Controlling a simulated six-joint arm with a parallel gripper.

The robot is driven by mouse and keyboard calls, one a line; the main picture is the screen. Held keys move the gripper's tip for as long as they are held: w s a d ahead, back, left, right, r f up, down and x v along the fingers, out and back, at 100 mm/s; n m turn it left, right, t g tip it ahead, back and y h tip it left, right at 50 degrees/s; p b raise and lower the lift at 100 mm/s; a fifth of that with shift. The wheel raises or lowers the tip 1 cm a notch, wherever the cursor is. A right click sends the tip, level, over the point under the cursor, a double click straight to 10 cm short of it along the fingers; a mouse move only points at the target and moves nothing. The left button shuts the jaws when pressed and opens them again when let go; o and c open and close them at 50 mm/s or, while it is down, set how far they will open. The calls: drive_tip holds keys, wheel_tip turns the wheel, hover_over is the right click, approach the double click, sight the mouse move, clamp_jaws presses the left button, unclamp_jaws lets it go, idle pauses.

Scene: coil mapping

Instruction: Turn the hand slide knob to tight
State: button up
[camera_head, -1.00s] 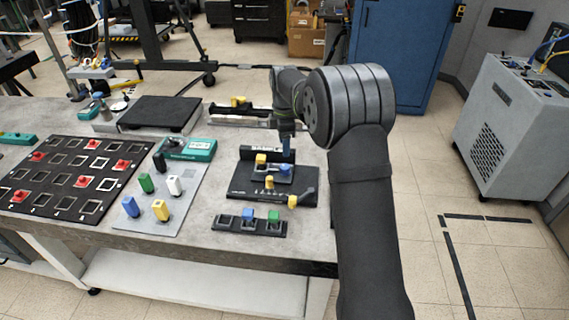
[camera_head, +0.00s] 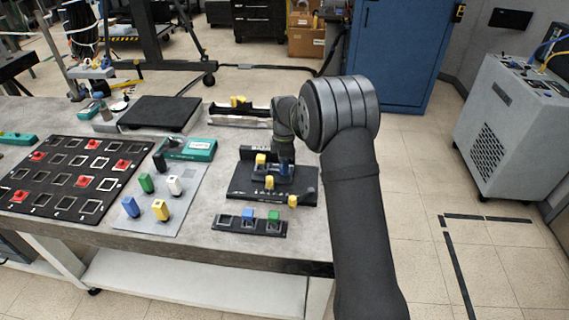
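A black fixture (camera_head: 240,184) stands near the table's right front edge. It carries a yellow block (camera_head: 261,159) at its upper left, a small yellow knob (camera_head: 269,182) in the middle and a yellow piece (camera_head: 293,201) at its front right. Which of these is the hand slide knob, I cannot tell. My gripper (camera_head: 285,168) points down over the right rear part of the fixture, close to the blue part there. The fingers are small and dark, so their opening and any contact cannot be made out. My wrist hides the fixture's back right.
In front of the fixture lies a black strip (camera_head: 232,222) with blue and green blocks. To the left are a grey plate (camera_head: 180,212) with several coloured blocks, a teal box (camera_head: 199,149) and a black grid board (camera_head: 66,188) with red pieces. The table's edge is close on the right.

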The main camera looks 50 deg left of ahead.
drive_tip(key=c, duration=0.3)
drive_tip(key=m, duration=0.3)
drive_tip(key=shift+m, duration=0.4)
drive_tip(key=m, duration=0.4)
drive_tip(key=shift+m, duration=0.3)
drive_tip(key=m, duration=0.4)
drive_tip(key=shift+m, duration=2.8)
